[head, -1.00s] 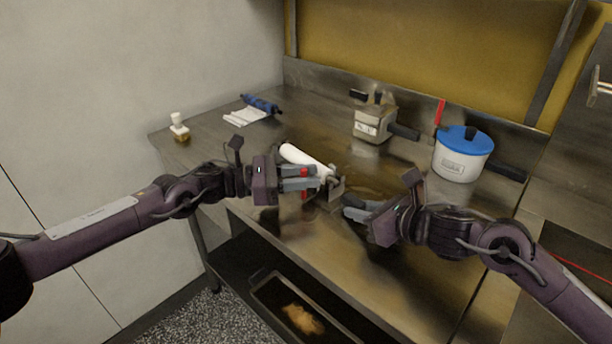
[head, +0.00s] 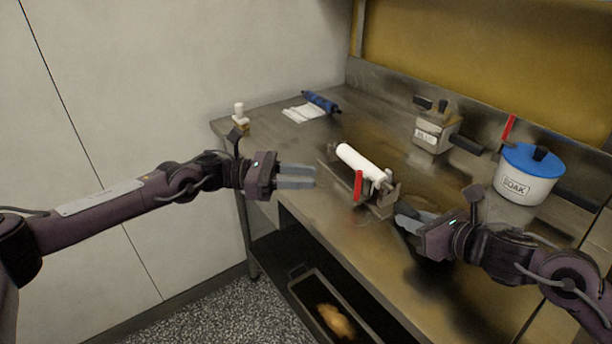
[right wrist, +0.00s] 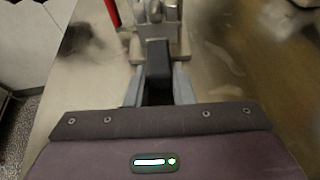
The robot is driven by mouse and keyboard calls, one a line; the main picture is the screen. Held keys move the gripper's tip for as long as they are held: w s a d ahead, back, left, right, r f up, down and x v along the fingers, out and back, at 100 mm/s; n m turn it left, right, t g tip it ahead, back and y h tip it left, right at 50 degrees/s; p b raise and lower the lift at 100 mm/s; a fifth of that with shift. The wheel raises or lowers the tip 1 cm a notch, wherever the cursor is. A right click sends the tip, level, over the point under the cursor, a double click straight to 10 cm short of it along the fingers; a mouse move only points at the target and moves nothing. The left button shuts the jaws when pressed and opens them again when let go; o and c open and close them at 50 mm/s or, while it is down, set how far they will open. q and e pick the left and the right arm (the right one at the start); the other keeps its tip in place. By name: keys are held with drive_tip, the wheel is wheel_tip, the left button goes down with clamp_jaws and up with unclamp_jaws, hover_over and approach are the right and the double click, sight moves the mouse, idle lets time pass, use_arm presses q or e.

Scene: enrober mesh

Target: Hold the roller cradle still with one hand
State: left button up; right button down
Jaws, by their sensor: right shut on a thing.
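The roller cradle (head: 384,208) is a grey metal stand on the steel bench, with a white roller (head: 362,163) lying across it. A red handle (head: 358,186) stands at its near side. My right gripper (head: 402,213) is at the cradle's near right end. In the right wrist view its fingers (right wrist: 157,82) close on a dark block that joins the metal end of the cradle (right wrist: 158,40). My left gripper (head: 312,178) is left of the cradle, apart from it and empty, with a gap between its fingers.
A white pot with a blue lid (head: 527,178) and a metal box with dark handles (head: 436,131) stand behind on the right. A blue roll with white sheet (head: 319,103) and a small white-topped bottle (head: 240,117) are at the back left. A tray (head: 322,305) sits on the lower shelf.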

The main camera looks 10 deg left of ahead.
idle(0.3)
drive_tip(key=c, duration=1.2)
unclamp_jaws()
drive_tip(key=shift+o, duration=0.2)
